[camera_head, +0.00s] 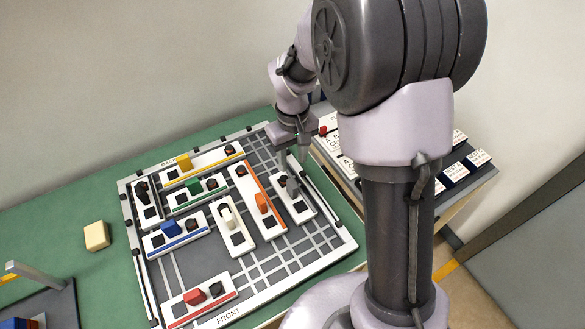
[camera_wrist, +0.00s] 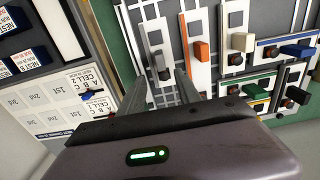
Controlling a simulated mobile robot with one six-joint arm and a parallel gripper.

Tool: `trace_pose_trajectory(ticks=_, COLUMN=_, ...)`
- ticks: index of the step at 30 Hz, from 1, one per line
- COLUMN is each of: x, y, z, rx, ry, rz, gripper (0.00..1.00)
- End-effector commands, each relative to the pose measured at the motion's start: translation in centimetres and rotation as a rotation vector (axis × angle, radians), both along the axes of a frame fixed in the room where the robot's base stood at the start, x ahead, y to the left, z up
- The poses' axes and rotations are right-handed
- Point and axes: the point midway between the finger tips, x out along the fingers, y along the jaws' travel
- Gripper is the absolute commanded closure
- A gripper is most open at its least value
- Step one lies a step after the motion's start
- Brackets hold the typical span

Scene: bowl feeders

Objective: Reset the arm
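My gripper (camera_head: 294,152) hangs at the back right of the framed board (camera_head: 345,243), over the grid near the grey-knob slider block (camera_head: 293,203). In the head view its two fingers point down and stand apart. In the wrist view my gripper (camera_wrist: 162,92) also shows spread fingers with nothing held between them. The grey-knob block (camera_wrist: 153,40) lies beyond the fingertips there. Whether the fingertips touch the board cannot be told. My arm hides part of the right side in the head view.
The board carries blocks with orange (camera_head: 262,203), white (camera_head: 227,218), green (camera_head: 193,186), yellow (camera_head: 184,163), blue (camera_head: 171,229) and red (camera_head: 195,296) knobs. A labelled panel (camera_wrist: 62,105) stands beside it. A cream block (camera_head: 96,236) lies on the green table, left of the board.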

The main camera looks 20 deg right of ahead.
Motion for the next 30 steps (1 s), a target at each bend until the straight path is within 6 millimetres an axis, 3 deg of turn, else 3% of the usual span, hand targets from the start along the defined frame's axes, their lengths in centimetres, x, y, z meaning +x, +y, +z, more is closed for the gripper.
trace_pose_trajectory(ticks=1, x=0.1, y=0.0, z=1.2, rx=0.0, ry=-0.003, rz=0.001, gripper=0.6)
trace_pose_trajectory(ticks=6, x=0.0, y=0.0, z=3.0, rx=-0.001, ry=-0.001, rz=0.001, gripper=0.6)
trace_pose_trajectory(ticks=20, x=0.0, y=0.0, z=3.1, rx=-0.001, ry=0.0, rz=0.001, gripper=0.6)
trace_pose_trajectory(ticks=23, x=-0.5, y=0.0, z=4.0, rx=0.007, ry=-0.023, rz=-0.024, gripper=0.6)
trace_pose_trajectory(ticks=26, x=-3.0, y=0.3, z=7.1, rx=0.039, ry=-0.101, rz=-0.121, gripper=0.6)
trace_pose_trajectory(ticks=30, x=-9.7, y=1.0, z=11.1, rx=0.128, ry=-0.244, rz=-0.321, gripper=0.6)
